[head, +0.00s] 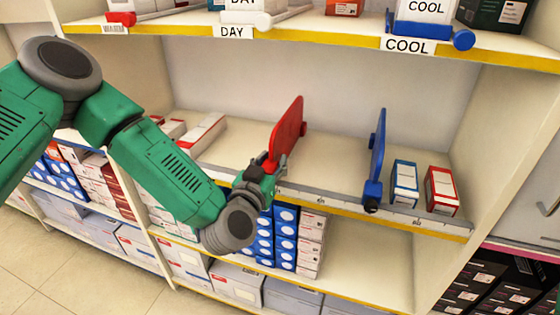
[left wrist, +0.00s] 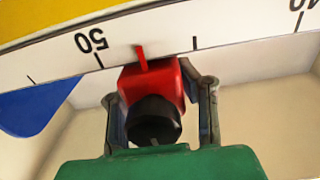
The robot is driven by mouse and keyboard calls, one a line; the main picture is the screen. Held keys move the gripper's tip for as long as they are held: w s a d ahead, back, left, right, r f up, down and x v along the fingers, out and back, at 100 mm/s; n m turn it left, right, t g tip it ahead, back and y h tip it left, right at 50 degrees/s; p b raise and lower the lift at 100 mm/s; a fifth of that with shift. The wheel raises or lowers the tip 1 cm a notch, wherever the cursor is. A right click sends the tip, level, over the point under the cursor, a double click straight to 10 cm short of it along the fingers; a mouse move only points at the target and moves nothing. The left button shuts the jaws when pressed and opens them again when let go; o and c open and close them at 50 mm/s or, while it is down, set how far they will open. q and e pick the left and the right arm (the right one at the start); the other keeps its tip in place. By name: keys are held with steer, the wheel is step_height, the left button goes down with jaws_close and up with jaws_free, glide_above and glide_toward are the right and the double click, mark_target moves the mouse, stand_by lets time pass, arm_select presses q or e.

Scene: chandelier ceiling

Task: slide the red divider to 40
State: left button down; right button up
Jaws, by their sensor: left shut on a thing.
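The red divider (head: 287,132) stands upright on the middle shelf, left of the blue divider (head: 378,145). My left gripper (head: 268,172) is at the shelf's front edge, shut on the divider's red slider block (left wrist: 150,82), which has a black knob (left wrist: 154,120). In the left wrist view the white scale (left wrist: 225,38) appears upside down. The thin red pointer (left wrist: 141,58) lies between the 50 mark and the following unlabelled tick to its right, a little nearer the 50. A partly cut-off number shows at the far right. My right gripper is out of view.
A blue-and-white box (head: 405,183) and a red-and-white box (head: 441,190) stand right of the blue divider. White boxes (head: 203,133) lie left of the red divider. Bare shelf shows between the two dividers. An upper shelf (head: 320,28) runs above.

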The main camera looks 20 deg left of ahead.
arm_select(q)
steer(key=a+p, duration=0.1)
steer(key=a, duration=0.6)
steer(key=shift+w+a, duration=0.1)
steer(key=shift+a, duration=0.05)
steer(key=shift+a+f, duration=0.1)
steer(key=shift+a, duration=0.25)
steer(key=c, duration=1.1)
jaws_free()
steer(key=shift+d, duration=0.15)
steer(key=s, duration=1.2)
steer(key=shift+a, duration=0.25)
